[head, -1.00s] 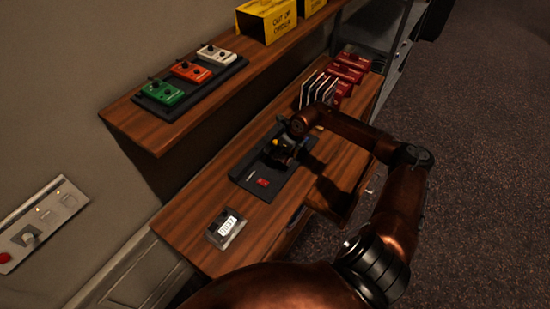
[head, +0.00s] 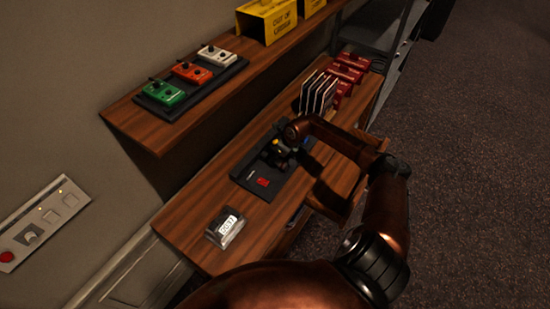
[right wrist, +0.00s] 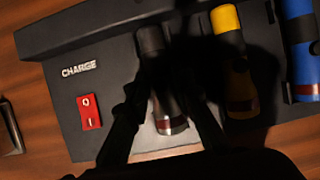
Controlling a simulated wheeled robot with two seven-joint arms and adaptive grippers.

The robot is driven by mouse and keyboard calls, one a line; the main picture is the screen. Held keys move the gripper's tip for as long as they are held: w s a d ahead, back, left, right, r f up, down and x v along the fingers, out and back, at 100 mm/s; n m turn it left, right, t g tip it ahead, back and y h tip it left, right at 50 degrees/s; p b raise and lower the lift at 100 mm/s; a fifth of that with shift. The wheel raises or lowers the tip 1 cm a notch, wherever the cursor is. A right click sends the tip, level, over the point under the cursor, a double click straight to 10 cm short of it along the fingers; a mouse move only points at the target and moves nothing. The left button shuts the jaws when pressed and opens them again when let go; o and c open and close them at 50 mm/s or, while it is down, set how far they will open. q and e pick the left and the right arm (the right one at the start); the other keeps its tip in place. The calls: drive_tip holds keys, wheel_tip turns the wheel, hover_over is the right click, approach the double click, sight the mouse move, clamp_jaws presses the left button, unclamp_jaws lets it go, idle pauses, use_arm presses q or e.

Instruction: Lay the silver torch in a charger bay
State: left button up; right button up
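In the right wrist view a dark-headed torch with a greyish body (right wrist: 166,98), apparently the silver torch, lies in the black charger (right wrist: 105,115), roughly in line with its neighbours. A yellow-capped torch (right wrist: 228,30) and a blue torch (right wrist: 300,50) lie to its right. My right gripper (right wrist: 168,112) is over the charger with a finger on each side of the grey torch. Narrow gaps seem to show beside it, so the gripper looks open, though shadow is heavy. In the head view my right gripper (head: 280,152) hides most of the bays. My left gripper is out of view.
The charger bears a red switch (right wrist: 91,113). A small display box (head: 227,228) stands at the desk's near end. Upright white cards (head: 318,92) and red boxes (head: 346,72) stand behind the charger. A raised shelf (head: 140,125) with three pedals runs along the left.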

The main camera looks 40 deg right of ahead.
drive_tip(key=o, duration=0.4)
drive_tip(key=shift+o, duration=0.2)
drive_tip(key=shift+r, duration=0.2)
drive_tip(key=v, duration=1.1)
drive_tip(key=shift+s+r+b, duration=0.3)
drive_tip(key=shift+b, duration=0.15)
drive_tip(key=shift+d, duration=0.1)
